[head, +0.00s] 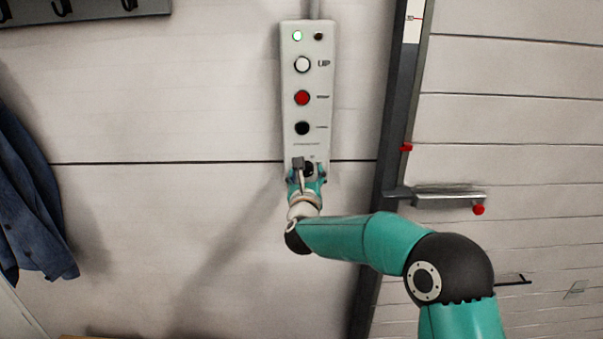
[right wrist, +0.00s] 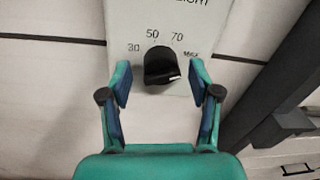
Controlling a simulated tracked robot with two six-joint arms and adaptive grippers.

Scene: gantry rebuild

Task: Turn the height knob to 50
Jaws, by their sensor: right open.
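The height knob (right wrist: 160,62) is black and sits at the lower end of the pale control panel (head: 292,150). In the right wrist view, the marks 30, 50, 70 and MAX run around its upper side. A small white mark shows at the knob's lower right edge, below MAX, not at 50. My right gripper (right wrist: 160,84) is open, with one finger to the left of the knob and one to the right. Gaps show between fingers and knob. In the head view my right gripper (head: 307,178) partly covers the panel's lower end. My left gripper is out of view.
Above the knob the panel carries a white UP button (head: 302,64), a red button (head: 302,98) and a black button (head: 302,128). A dark upright rail (head: 392,120) with a grey bracket (head: 448,197) stands to the right. A blue jacket (head: 30,190) hangs at left.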

